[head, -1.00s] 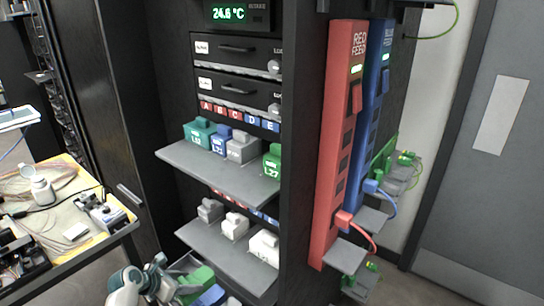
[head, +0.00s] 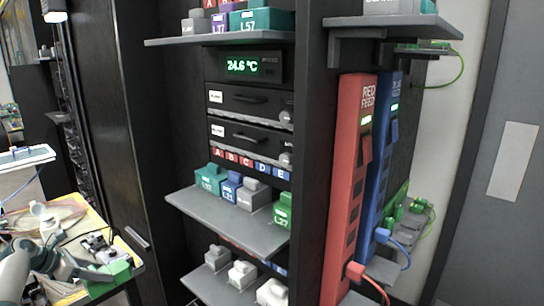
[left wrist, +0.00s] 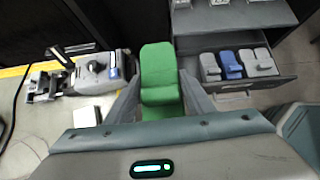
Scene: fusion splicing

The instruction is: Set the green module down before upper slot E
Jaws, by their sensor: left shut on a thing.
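My left gripper (head: 92,272) is at the lower left of the head view, in front of the work table. It is shut on a green module (head: 112,280). In the left wrist view the green module (left wrist: 160,70) sits between the two fingers of the left gripper (left wrist: 160,98). The upper slot labels run A to E, and the blue E label (head: 283,173) is at the right end. Below them, the upper grey shelf (head: 225,222) carries teal, blue and grey modules and a green L27 module (head: 283,210) at its right end. The right gripper is not in view.
A lower shelf (head: 215,287) holds several pale modules. An open drawer (left wrist: 240,88) holds grey and blue modules. The red feed strip (head: 348,190) and rack post stand right of the shelves. The cluttered work table (head: 75,215) is at left. The upper shelf's front strip is bare.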

